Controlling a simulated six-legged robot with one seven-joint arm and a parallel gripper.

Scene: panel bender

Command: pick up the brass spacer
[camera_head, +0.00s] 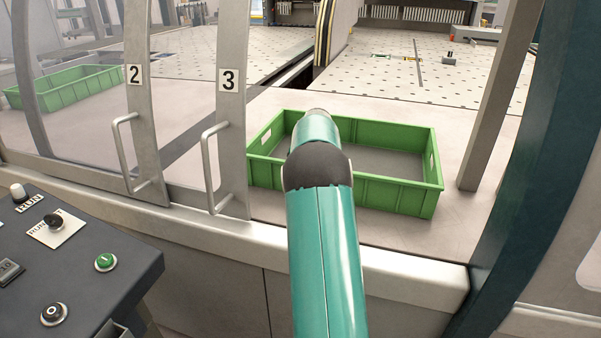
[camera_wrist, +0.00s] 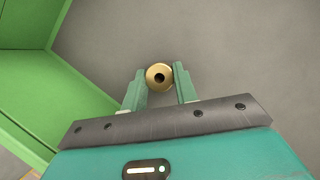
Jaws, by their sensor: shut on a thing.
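The brass spacer (camera_wrist: 151,83) is a short, round, gold-coloured piece with a dark hole in its middle, seen end-on in the wrist view. My gripper (camera_wrist: 160,79) is shut on it, with one green finger on each side near the tips. The grey floor of a green crate lies behind the spacer in the wrist view; I cannot tell whether the spacer touches it. In the head view my arm reaches over the green crate (camera_head: 405,196), and my gripper and the spacer are hidden behind the arm.
Green crate walls (camera_wrist: 50,95) rise at the left in the wrist view. Clear doors marked 2 and 3 with a metal handle (camera_head: 212,168) stand left of the crate. A grey post (camera_head: 500,100) stands right. A dark control panel (camera_head: 80,250) is at lower left. Another green crate (camera_head: 68,88) sits behind the doors.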

